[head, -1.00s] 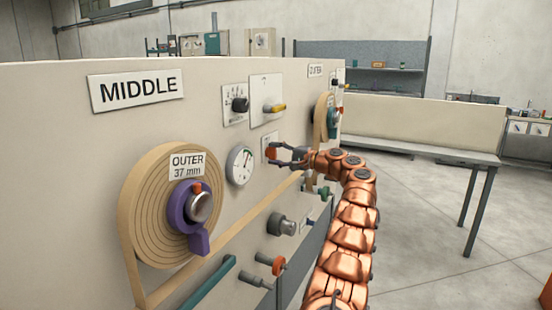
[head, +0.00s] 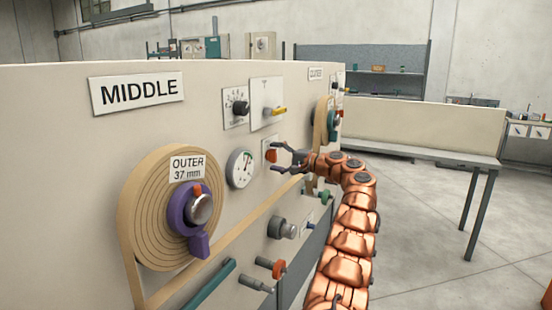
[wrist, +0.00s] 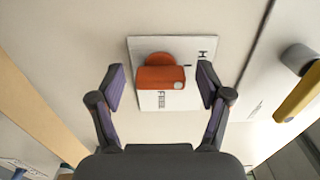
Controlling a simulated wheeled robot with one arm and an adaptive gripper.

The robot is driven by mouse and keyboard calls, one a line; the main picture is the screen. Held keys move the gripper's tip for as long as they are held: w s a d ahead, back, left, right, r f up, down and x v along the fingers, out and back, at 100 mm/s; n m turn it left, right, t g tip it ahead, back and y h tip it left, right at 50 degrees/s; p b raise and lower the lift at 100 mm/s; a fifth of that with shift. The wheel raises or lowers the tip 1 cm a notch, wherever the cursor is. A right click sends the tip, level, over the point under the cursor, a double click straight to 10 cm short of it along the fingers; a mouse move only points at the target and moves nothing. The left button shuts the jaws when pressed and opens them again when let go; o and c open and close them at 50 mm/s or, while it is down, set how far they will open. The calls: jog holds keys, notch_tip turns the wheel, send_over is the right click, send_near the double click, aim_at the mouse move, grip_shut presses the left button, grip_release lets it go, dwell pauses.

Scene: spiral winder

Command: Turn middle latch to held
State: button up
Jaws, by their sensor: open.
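The middle latch is an orange knob with a block-shaped handle (wrist: 160,77) on a white plate (wrist: 148,47). A pale dot sits at the right end of its handle in the wrist view. The plate reads FREE below the handle; a second word starting with H is partly hidden by the right finger. In the head view the latch (head: 271,156) is on the machine's front panel. My gripper (head: 280,158) is open and empty in front of it. In the wrist view its fingers (wrist: 162,87) stand either side of the handle, with gaps on both sides.
A yellow-handled switch (wrist: 297,92) is right of the latch in the wrist view. A round gauge (head: 240,169), a tan roll (head: 150,225) with a purple hub, and a slanting tan strip (head: 255,212) are nearby. Knobs (head: 282,228) protrude below.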

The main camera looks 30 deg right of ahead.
jog(key=shift+s+d, duration=0.1)
jog(key=v, duration=1.1)
jog(key=shift+s+d, duration=0.25)
jog(key=shift+s, duration=0.1)
